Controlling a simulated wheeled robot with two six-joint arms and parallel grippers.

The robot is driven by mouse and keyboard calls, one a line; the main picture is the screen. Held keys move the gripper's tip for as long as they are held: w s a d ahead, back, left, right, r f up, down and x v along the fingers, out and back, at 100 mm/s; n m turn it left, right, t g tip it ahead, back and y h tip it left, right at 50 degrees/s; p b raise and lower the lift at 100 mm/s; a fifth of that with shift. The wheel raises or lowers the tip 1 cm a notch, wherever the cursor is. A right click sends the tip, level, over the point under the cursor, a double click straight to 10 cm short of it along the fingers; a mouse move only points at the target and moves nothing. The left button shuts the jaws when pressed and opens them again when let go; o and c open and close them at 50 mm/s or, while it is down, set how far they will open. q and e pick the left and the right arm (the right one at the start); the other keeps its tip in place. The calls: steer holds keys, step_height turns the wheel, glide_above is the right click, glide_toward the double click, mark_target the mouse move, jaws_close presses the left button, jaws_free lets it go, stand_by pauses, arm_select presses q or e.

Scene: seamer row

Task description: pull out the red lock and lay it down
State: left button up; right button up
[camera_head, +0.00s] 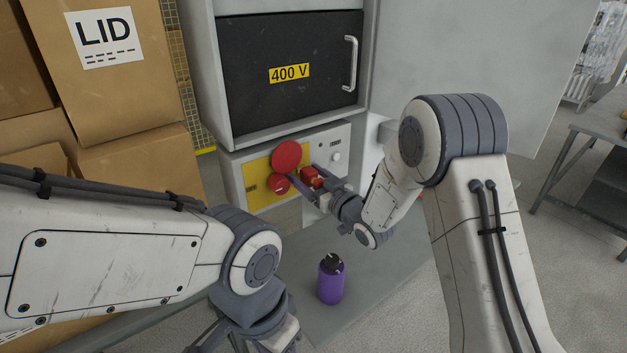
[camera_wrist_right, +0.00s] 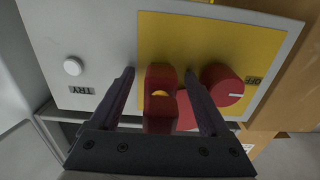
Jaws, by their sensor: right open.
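The red lock (camera_head: 310,178) sits on the yellow part of the control panel (camera_head: 258,172), beside a large red disc (camera_head: 286,155) and a smaller red knob (camera_head: 280,184). In the right wrist view the lock (camera_wrist_right: 160,88) shows a brass-coloured spot. My right gripper (camera_head: 304,176) is at the panel. In its wrist view (camera_wrist_right: 160,82) the open fingers stand either side of the lock, with gaps visible on both sides. My left gripper (camera_head: 240,335) is low in the head view, partly cut off; its fingertips are hidden.
A purple bottle (camera_head: 331,280) stands on the grey bench (camera_head: 365,283) below the panel, between my arms. Bare bench top lies to its right. Cardboard boxes (camera_head: 130,95) are stacked at left. A black 400 V door (camera_head: 290,100) is above the panel.

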steer(key=shift+b, duration=0.35)
stand_by(0.6)
jaws_close()
steer(key=shift+s, duration=0.1)
steer(key=shift+b+v, duration=0.75)
steer(key=shift+v, duration=2.2)
